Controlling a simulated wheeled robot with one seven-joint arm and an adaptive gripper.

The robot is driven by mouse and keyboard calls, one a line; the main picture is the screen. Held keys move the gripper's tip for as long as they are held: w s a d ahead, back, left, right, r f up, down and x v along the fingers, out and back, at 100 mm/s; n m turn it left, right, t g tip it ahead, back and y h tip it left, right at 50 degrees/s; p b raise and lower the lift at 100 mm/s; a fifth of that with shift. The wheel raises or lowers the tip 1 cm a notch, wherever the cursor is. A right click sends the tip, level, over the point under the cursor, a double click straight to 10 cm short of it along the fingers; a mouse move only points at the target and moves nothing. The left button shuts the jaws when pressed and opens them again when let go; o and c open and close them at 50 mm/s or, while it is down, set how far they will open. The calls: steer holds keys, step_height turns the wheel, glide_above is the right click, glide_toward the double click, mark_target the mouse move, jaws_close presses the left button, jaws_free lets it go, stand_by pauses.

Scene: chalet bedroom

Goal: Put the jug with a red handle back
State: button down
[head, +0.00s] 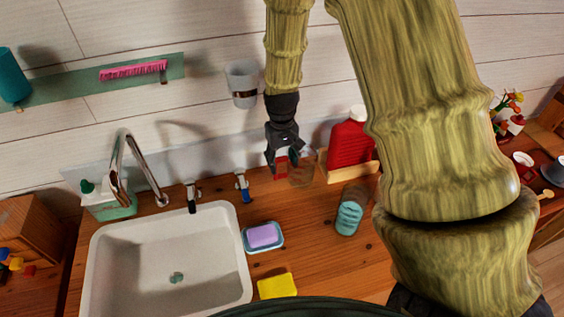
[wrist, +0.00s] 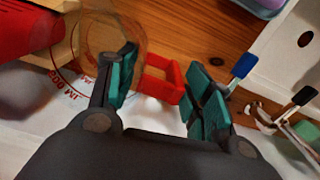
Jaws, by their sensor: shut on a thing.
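The jug is a clear see-through vessel (head: 302,171) with red printed marks and a red handle (wrist: 163,77). In the head view it is at the back of the wooden counter, just left of the red bottle. My gripper (head: 282,160) points down at the jug's left side, by the handle. In the wrist view my gripper (wrist: 163,92) has its teal-padded fingers on either side of the red handle, shut on it. The jug's clear body (wrist: 112,38) is partly behind the left finger. I cannot tell whether its base touches the counter.
A red bottle (head: 350,143) stands in a wooden holder (head: 336,174) close right of the jug. A clear tumbler with teal contents (head: 350,212) stands in front. Left are a sink (head: 165,262), a soap dish (head: 263,237) and taps. A wall cup (head: 242,80) hangs above.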

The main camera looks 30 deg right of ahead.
steer(key=shift+f, duration=0.85)
steer(key=shift+f, duration=0.15)
steer(key=c, duration=0.6)
jaws_free()
steer(key=shift+r, duration=0.2)
steer(key=shift+a+r+b, duration=0.1)
steer(key=shift+r+b, duration=1.5)
steer(key=shift+r, duration=4.35)
